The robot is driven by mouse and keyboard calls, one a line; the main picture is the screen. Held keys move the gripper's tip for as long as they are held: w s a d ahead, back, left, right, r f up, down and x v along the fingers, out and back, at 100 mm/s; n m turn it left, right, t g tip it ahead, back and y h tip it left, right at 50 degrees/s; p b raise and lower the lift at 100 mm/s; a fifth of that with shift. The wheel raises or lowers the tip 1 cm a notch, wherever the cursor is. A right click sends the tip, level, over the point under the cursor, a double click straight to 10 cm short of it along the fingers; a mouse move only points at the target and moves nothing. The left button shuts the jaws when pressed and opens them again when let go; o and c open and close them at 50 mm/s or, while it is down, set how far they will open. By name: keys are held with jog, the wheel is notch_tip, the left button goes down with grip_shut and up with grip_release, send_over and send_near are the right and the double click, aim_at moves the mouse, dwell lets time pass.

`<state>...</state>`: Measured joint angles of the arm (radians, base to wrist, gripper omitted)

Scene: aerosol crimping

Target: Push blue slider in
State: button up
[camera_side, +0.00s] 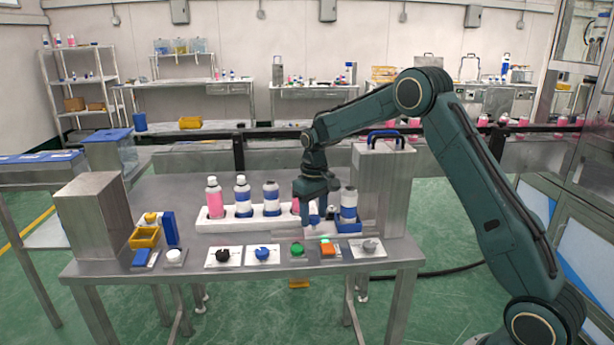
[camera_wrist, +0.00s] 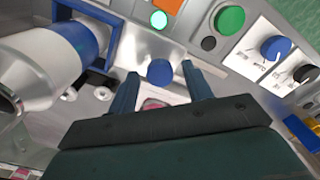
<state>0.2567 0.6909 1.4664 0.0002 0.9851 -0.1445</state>
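A small round blue knob (camera_wrist: 160,72), which looks like the slider's handle, sits on a pale metal part in the wrist view. My gripper (camera_wrist: 155,80) is open, with one dark finger on each side of the knob and visible gaps to it. In the side view my gripper (camera_side: 316,212) points down just left of the blue holder (camera_side: 347,227), and it hides most of the knob. A white can with a blue band (camera_side: 349,204) stands upright in that holder. The can (camera_wrist: 35,65) also shows at the left of the wrist view.
A white rack (camera_side: 240,222) with several cans stands left of my gripper. A tall metal box (camera_side: 381,190) stands behind the holder. Along the table's front are a green button (camera_side: 297,248), an orange switch (camera_side: 328,250) and several knobs on plates. A yellow bin (camera_side: 145,237) is at left.

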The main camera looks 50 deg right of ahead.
aim_at(329, 228)
grip_shut()
jog(key=shift+s+d, duration=1.4)
jog(key=shift+d, duration=0.15)
jog(key=shift+o, duration=0.2)
grip_release()
jog(key=shift+s, duration=0.1)
jog(key=shift+r, duration=0.15)
notch_tip(329, 228, up, 14)
jog(key=shift+f, duration=0.2)
